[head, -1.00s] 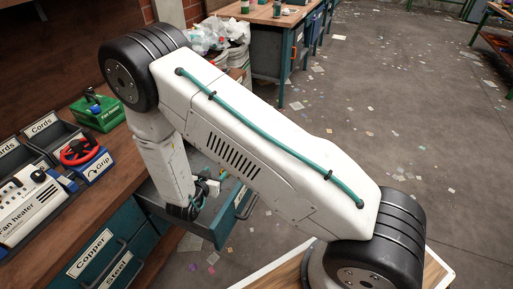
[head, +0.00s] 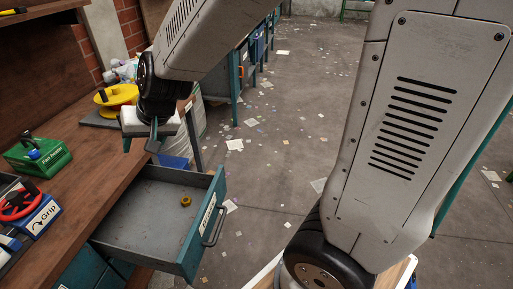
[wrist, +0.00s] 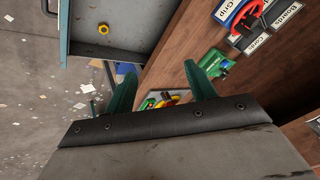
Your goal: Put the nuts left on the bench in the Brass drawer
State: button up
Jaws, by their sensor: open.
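An open teal drawer (head: 140,243) juts out from the bench, with a front label too small to read. One brass-coloured nut (head: 185,201) lies on its floor near the front; the nut also shows in the wrist view (wrist: 103,28). My gripper (head: 140,146) is open and empty, raised beyond the drawer's far side near the bench edge. In the wrist view my gripper (wrist: 158,74) has its two green fingers apart with nothing held between them. I see no nut on the visible bench top (head: 85,190); part of the bench is hidden or out of view.
A pale bin (head: 190,135) stands beyond the drawer. The floor at right has scattered scraps.

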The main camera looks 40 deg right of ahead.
jog(key=s+d+r+n+g+h, duration=0.1)
jog(key=s+d, duration=0.5)
jog(key=s, duration=0.6)
jog(key=s+d+r+n+g+h, duration=0.1)
jog(key=s+d+r, duration=0.4)
jog(key=s, duration=0.8)
jog(key=d+g+h, duration=0.1)
jog(key=g, duration=0.1)
jog(key=shift+s+r+n+g, duration=0.25)
jog(key=shift+r+n+g, duration=0.05)
jog(key=shift+r, duration=0.1)
